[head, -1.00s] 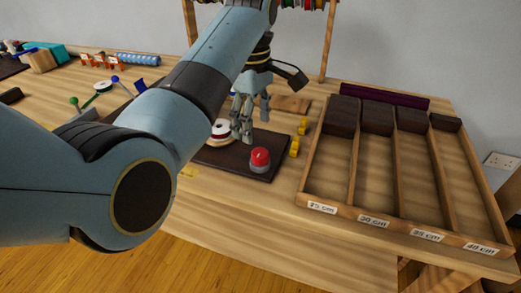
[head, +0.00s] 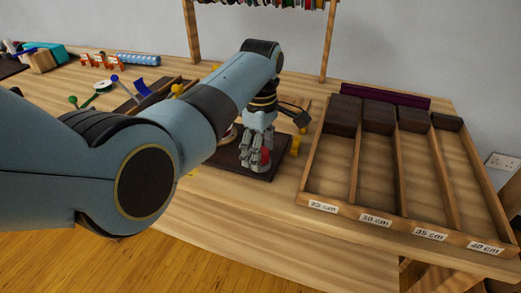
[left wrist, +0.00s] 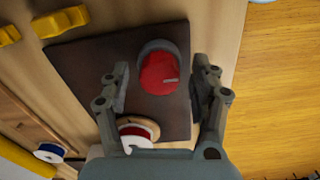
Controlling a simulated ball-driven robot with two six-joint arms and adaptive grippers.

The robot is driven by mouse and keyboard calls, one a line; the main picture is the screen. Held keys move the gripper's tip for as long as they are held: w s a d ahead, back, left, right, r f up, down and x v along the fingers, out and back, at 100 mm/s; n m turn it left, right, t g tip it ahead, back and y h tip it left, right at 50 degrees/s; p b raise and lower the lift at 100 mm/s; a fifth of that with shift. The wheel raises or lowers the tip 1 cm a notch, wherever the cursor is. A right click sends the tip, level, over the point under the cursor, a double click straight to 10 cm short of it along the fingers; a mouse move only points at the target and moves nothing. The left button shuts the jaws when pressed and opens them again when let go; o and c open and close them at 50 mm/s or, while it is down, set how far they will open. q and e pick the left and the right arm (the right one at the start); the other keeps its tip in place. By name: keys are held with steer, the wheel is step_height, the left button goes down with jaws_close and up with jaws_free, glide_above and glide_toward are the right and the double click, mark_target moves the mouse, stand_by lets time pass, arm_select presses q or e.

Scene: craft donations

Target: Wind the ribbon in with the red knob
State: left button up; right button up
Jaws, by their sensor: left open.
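The red knob (left wrist: 160,74) sits on a grey base on the dark board (left wrist: 84,72). In the head view the knob (head: 265,156) is mostly hidden behind my left gripper (head: 257,163). In the left wrist view my left gripper (left wrist: 162,90) is open, with one finger on each side of the knob and clear space beside it. I cannot tell the gripper's exact height over the knob. A spool with red ribbon (left wrist: 136,130) stands on the board near the left finger. My right gripper is not in view.
A wooden tray with length labels (head: 365,217) stands on the right of the table, its dark blocks (head: 378,117) at the back. Yellow pieces (left wrist: 60,20) lie beside the board. A blue-and-white spool (left wrist: 48,152) lies near it. The table's front edge is close to the board.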

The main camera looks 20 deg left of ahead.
arm_select(q)
steer(key=shift+c, duration=0.3)
steer(key=c, duration=1.1)
